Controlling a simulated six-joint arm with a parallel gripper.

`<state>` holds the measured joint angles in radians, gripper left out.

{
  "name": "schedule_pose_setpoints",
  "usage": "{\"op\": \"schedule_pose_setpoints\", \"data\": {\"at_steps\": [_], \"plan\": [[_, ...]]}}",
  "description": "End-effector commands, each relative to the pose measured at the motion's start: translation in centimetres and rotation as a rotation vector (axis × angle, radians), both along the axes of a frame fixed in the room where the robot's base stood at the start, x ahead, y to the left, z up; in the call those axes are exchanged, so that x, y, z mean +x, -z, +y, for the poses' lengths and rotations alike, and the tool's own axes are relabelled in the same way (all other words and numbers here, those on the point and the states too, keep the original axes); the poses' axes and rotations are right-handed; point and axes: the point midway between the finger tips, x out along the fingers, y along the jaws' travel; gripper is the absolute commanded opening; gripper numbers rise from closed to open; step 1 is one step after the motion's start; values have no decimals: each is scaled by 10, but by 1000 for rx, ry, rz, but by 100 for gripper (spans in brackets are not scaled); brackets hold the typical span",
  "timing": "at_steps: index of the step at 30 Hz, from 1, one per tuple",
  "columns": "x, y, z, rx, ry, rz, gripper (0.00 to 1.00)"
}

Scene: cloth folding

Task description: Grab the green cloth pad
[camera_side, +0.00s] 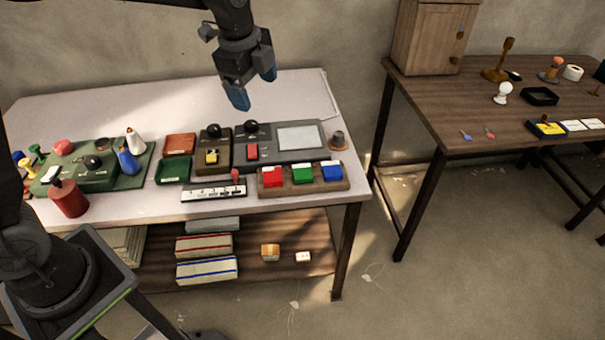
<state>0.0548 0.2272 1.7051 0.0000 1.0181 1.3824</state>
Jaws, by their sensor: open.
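A small green pad (302,174) sits between a red pad (271,177) and a blue pad (332,171) on a low wooden holder (304,188) at the table's front right. Whether it is cloth is too small to tell. My gripper (253,86) hangs above the back of the light table (90,100), with blue fingertips pointing down. It is open and empty, up and to the left of the green pad in the picture and apart from it.
Grey control boxes (298,136) with knobs stand behind the holder. A green tray (173,170), a green board (130,180) with small items and a red canister (69,198) stand left. Folded striped cloths (206,270) lie on the lower shelf. A brown table (450,90) stands right.

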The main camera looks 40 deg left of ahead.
Motion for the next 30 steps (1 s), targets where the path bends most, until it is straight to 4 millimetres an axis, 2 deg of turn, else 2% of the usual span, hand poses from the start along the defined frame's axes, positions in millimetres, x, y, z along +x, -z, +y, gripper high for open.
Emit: {"op": "schedule_pose_setpoints", "data": {"at_steps": [1,6,12,18,22,30], "plan": [[18,16,-3,18,97,27,83],[66,70,-13,67,451,98,83],[100,128,-22,92,775,154,83],[110,155,-26,97,910,173,83],[110,172,-26,97,921,175,83],[110,222,-26,96,918,175,83]]}}
